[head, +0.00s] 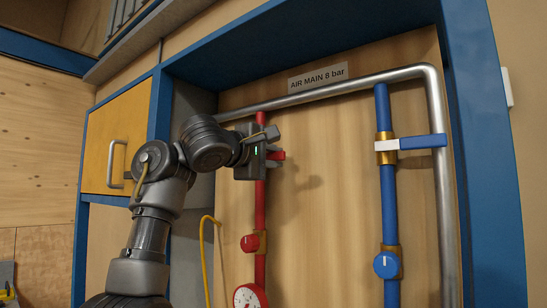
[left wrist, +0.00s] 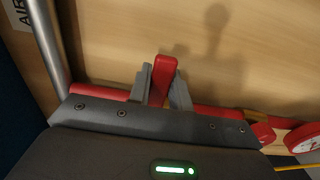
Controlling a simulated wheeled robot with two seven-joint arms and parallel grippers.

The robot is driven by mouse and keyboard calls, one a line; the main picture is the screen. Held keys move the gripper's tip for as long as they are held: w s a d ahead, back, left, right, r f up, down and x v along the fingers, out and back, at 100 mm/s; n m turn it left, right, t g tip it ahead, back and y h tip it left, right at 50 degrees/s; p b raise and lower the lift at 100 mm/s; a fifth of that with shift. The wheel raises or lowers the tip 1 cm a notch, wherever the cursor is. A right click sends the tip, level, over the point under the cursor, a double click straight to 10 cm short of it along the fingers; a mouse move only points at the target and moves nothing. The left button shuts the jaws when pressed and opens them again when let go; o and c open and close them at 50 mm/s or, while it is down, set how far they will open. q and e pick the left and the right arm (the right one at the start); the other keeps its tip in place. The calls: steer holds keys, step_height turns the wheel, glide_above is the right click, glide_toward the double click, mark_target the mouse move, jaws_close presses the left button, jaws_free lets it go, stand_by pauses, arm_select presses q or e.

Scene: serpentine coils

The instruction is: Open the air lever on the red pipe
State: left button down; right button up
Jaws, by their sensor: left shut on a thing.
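The red pipe (head: 261,205) runs down the wooden back panel from the metal main pipe; it also shows in the left wrist view (left wrist: 215,111). Its red lever (left wrist: 163,75) sticks out across the pipe between my fingers. In the head view the red lever end (head: 280,155) shows just right of my gripper, pointing right. My left gripper (head: 273,145) is at the upper part of the red pipe, hiding the valve body. In the left wrist view its two grey fingers (left wrist: 162,88) are shut on the lever from both sides. My right gripper is not in view.
A blue pipe (head: 389,215) stands to the right with a blue and white lever (head: 420,142) pointing right. A red knob (head: 250,243) and gauge (head: 250,296) sit lower on the red pipe. The metal pipe (head: 350,87) runs above and down the right. A yellow cabinet (head: 115,150) is left.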

arm_select(q)
steer(key=shift+f, duration=0.1)
steer(key=shift+f+m+b, duration=0.3)
steer(key=shift+b, duration=0.4)
steer(key=shift+w+a+f+m+b, duration=0.15)
steer(key=shift+f+m+b, duration=0.4)
steer(key=shift+m+b, duration=0.5)
steer(key=shift+w+a+f+m+b, duration=0.15)
steer(key=shift+f+m+b, duration=0.35)
steer(key=shift+m+b, duration=0.6)
steer(key=shift+w+a+f+m+b, duration=0.1)
steer(key=shift+a+f+m+b, duration=0.1)
steer(key=shift+f+m+b, duration=0.6)
steer(key=shift+r+m, duration=0.25)
steer(key=c, duration=1.3)
jaws_free()
steer(key=shift+b, duration=0.35)
